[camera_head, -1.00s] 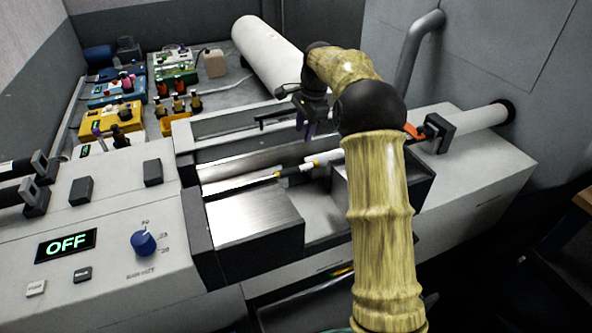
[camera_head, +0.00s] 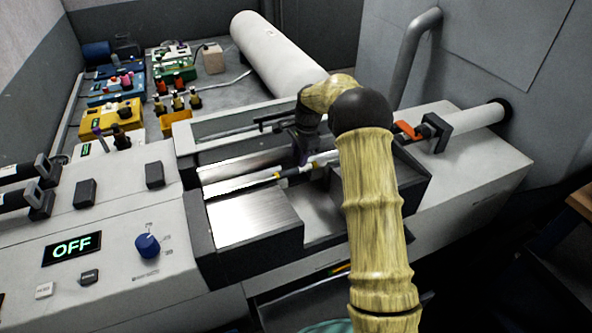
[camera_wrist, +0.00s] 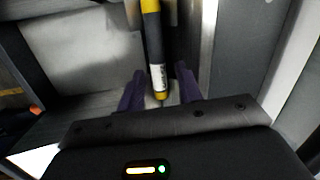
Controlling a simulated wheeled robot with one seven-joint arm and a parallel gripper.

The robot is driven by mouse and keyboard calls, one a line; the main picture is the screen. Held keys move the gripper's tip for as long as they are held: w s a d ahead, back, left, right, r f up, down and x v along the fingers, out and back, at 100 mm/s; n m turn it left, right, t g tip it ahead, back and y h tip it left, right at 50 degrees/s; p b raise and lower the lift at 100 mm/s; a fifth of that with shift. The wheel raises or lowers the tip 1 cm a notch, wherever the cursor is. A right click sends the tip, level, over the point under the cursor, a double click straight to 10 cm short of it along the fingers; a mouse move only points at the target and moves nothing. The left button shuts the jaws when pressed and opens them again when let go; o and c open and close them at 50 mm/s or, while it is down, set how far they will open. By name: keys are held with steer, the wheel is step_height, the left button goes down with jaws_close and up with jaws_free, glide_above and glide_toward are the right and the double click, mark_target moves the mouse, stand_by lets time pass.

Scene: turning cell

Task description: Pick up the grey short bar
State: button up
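A dark grey bar with yellow bands and a white printed label (camera_wrist: 153,45) runs away from my gripper in the wrist view. In the head view the bar (camera_head: 291,173) lies in the trough of the turning machine. My gripper (camera_wrist: 160,70) has its two purple fingers apart, one on each side of the bar's near end, with gaps showing on both sides. In the head view my gripper (camera_head: 303,152) is down at the trough and hides part of the bar.
The metal cover block (camera_head: 252,212) stands left and in front of the bar, and the trough walls are close. A control panel showing OFF (camera_head: 72,248) is at the left. Coloured trays with bottles (camera_head: 122,110) and a white cylinder (camera_head: 272,52) stand behind.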

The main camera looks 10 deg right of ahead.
mark_target(296, 168)
steer(key=shift+a+f+p, duration=0.2)
steer(key=shift+f+p, duration=0.05)
steer(key=shift+p, duration=0.05)
step_height(296, 168, down, 4)
steer(key=p, duration=0.2)
steer(key=shift+f+p, duration=0.2)
steer(key=shift+p, duration=0.15)
steer(key=shift+a, duration=0.15)
jaws_close()
stand_by(1.1)
